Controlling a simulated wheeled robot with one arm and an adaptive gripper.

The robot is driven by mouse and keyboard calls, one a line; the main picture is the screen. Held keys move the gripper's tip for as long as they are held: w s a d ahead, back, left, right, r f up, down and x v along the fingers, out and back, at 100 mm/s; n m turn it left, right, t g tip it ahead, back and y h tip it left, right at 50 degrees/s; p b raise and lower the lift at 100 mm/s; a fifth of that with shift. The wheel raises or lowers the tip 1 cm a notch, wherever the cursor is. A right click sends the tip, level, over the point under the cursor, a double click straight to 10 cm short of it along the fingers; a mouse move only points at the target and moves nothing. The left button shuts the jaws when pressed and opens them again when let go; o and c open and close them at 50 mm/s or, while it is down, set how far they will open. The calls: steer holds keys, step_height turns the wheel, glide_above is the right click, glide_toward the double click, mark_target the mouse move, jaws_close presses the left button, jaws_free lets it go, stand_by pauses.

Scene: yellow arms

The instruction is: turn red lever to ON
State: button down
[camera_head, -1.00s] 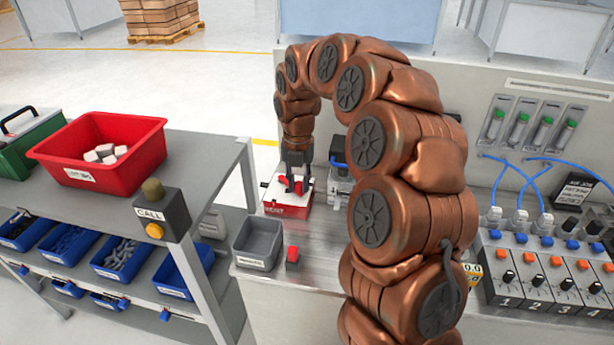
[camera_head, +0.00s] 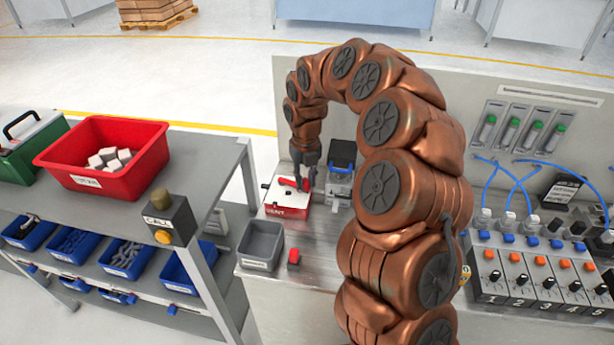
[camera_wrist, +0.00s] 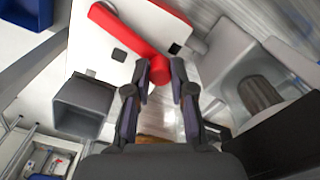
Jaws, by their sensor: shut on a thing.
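The red lever (camera_head: 291,183) sits on top of a white box with a red front (camera_head: 287,211) on the bench. In the wrist view the lever (camera_wrist: 120,33) runs from the upper left across the box's white top to my fingers. My gripper (camera_head: 308,184) points down at the right side of the box. In the wrist view its two dark fingers (camera_wrist: 163,77) are closed around the lever's red handle end. The fingers partly hide the handle. I cannot read an ON mark in either view.
A row of numbered valve units (camera_head: 535,275) is farther right.

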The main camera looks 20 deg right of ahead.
mark_target(304, 181)
steer(key=c, duration=1)
jaws_free()
step_height(304, 181, up, 6)
steer(key=shift+a, duration=0.15)
steer(key=shift+r, duration=0.75)
steer(key=shift+c, duration=0.4)
